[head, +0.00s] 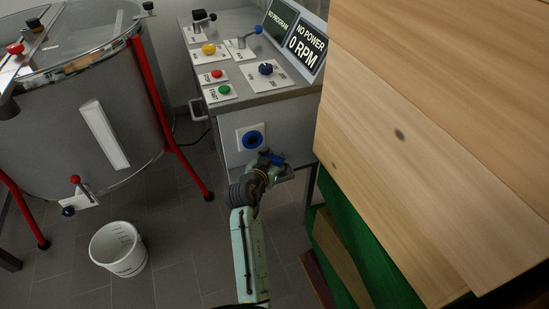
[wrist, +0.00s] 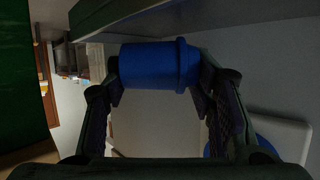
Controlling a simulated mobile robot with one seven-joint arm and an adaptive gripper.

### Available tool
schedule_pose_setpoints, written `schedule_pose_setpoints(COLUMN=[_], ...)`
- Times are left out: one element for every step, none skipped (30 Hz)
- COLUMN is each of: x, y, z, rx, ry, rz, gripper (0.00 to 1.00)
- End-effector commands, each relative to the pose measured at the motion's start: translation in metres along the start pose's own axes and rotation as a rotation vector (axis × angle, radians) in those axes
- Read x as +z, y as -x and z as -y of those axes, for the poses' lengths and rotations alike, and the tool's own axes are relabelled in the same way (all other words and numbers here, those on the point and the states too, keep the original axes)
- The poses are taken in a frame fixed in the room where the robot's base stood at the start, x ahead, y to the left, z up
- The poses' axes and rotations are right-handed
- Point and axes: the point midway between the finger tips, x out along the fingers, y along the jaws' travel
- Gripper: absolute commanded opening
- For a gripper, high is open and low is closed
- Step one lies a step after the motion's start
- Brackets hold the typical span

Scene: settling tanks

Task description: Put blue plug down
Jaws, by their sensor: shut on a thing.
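The blue plug (wrist: 155,66) is held between the two fingers of my gripper (wrist: 160,92) in the wrist view, lying crosswise between them. In the head view my gripper (head: 270,165) is low in front of the control cabinet, and a bit of the blue plug (head: 278,160) shows at its tip. A blue round socket (head: 253,140) on a white plate is on the cabinet front, just above and left of my gripper. The plug is apart from the socket. The socket's blue rim also shows at the lower right of the wrist view (wrist: 250,135).
The cabinet top (head: 270,97) carries several knobs and buttons, with screens reading NO PROGRAM and NO POWER 0 RPM. A steel tank (head: 75,120) on red legs and a white bucket (head: 118,250) stand left. Wooden boards (head: 430,130) block the right. Tiled floor (head: 180,250) is clear between.

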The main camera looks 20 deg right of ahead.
Motion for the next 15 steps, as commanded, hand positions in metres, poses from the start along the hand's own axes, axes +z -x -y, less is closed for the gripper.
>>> schedule_pose_setpoints(x=[0.000,0.000,0.000,0.000,0.001,0.002,0.004,0.005,0.006,0.007,0.007,0.009,0.009,0.010,0.011], y=[0.000,0.000,0.000,0.000,0.000,-0.001,-0.001,-0.002,-0.002,-0.002,-0.003,-0.003,-0.003,-0.004,-0.004], z=[0.000,0.000,0.000,0.000,0.000,0.000,0.000,0.000,0.000,0.000,0.000,0.000,0.000,0.000,0.000], rx=[0.000,0.000,0.000,0.000,0.000,0.000,0.000,0.000,0.000,-0.001,-0.001,-0.001,-0.001,-0.001,-0.001], ry=[0.000,0.000,0.000,0.000,0.000,0.000,0.000,0.000,0.000,0.000,0.000,0.000,0.001,0.001,0.001], rz=[-0.001,-0.001,-0.001,-0.001,-0.001,-0.001,-0.001,-0.001,-0.001,-0.001,-0.001,-0.001,-0.001,-0.001,-0.001], gripper=[0.16,0.16,0.16,0.16,0.16,0.16,0.16,0.16,0.16,0.16,0.16,0.16,0.16,0.16,0.16])
